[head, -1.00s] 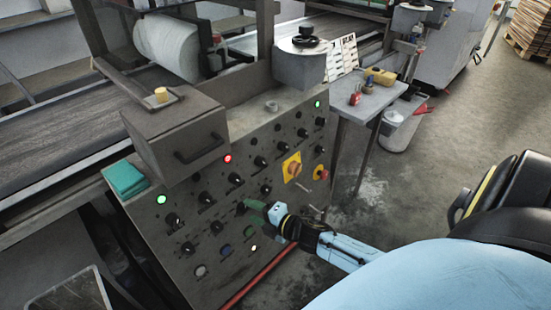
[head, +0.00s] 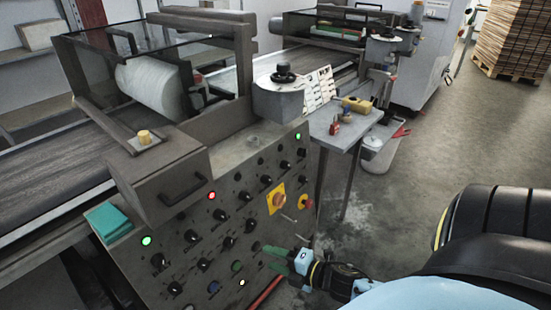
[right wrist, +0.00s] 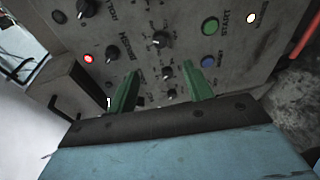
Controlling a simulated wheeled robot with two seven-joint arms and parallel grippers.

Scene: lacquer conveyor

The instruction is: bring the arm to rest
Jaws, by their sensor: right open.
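My right gripper (head: 277,258) is in front of the lower right part of the grey control panel (head: 195,225), its green fingers pointing at the panel. In the right wrist view the two green fingers (right wrist: 160,92) stand apart with nothing between them. Beyond them are several black knobs, a green button (right wrist: 209,27), a blue button (right wrist: 208,61) and a lit red lamp (right wrist: 88,58). I cannot tell the exact gap between fingertips and panel, but no knob is held. My left gripper is not in view.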

